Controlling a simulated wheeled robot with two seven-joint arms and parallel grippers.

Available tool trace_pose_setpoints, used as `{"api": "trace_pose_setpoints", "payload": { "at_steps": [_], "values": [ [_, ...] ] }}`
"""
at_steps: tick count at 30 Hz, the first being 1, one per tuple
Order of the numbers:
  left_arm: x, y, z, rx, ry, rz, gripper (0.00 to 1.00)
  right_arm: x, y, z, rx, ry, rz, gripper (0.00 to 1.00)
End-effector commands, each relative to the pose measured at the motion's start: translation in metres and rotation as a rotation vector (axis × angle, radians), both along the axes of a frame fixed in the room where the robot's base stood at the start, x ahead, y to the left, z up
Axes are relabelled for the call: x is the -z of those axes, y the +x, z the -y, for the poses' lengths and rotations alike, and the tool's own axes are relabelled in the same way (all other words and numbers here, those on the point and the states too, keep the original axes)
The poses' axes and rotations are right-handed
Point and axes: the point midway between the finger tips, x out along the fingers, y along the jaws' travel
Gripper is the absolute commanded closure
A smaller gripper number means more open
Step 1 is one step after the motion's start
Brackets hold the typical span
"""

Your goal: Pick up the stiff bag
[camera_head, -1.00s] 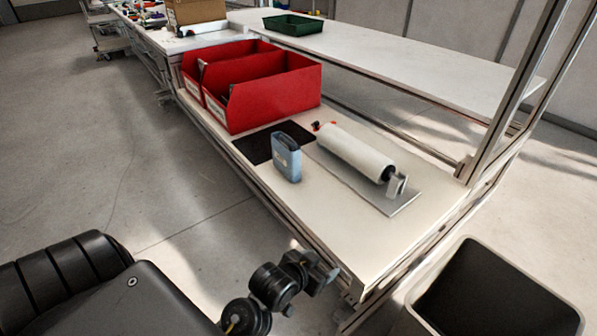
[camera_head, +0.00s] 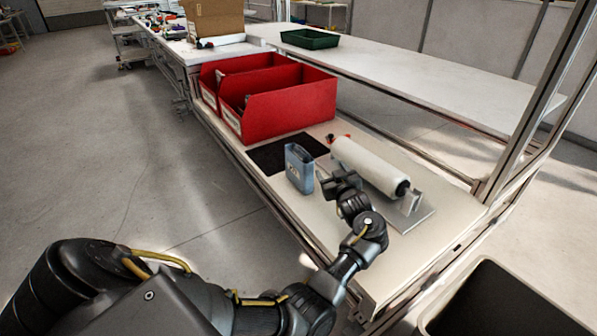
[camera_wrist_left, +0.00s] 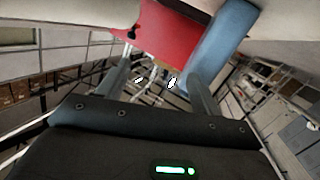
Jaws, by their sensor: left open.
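My left gripper (camera_head: 327,179) is just to the right of the bag in the head view, low over the bench. In the left wrist view, my left gripper (camera_wrist_left: 158,78) has its fingers apart with nothing held between them. The bag (camera_wrist_left: 217,42) shows there at the upper right, close to the right finger. I cannot tell whether they touch. My right gripper is not in view.
A white roll (camera_head: 368,164) on a metal plate lies just right of my left gripper. Red bins (camera_head: 285,108) stand behind the black mat (camera_head: 284,155). A dark open bin (camera_head: 505,305) is at the lower right. The bench's front corner is clear.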

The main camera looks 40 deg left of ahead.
Motion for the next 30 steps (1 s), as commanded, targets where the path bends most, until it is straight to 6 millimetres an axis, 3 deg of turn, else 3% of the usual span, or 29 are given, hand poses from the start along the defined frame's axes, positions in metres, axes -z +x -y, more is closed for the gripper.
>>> {"api": "trace_pose_setpoints", "payload": {
  "at_steps": [6,11,14,24,30],
  "values": [
    [-0.002,-0.031,-0.015,-0.264,0.163,-0.093,0.35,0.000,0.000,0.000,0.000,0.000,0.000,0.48],
    [-0.005,-0.040,-0.016,-0.320,0.206,-0.119,0.35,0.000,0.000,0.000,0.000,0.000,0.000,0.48],
    [-0.005,-0.040,-0.019,-0.323,0.209,-0.120,0.35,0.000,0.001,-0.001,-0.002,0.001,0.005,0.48],
    [-0.004,-0.025,-0.063,-0.322,0.208,-0.119,0.35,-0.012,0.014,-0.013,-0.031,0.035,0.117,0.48],
    [-0.005,-0.022,-0.070,-0.320,0.206,-0.118,0.35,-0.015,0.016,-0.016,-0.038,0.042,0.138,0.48]
  ]
}}
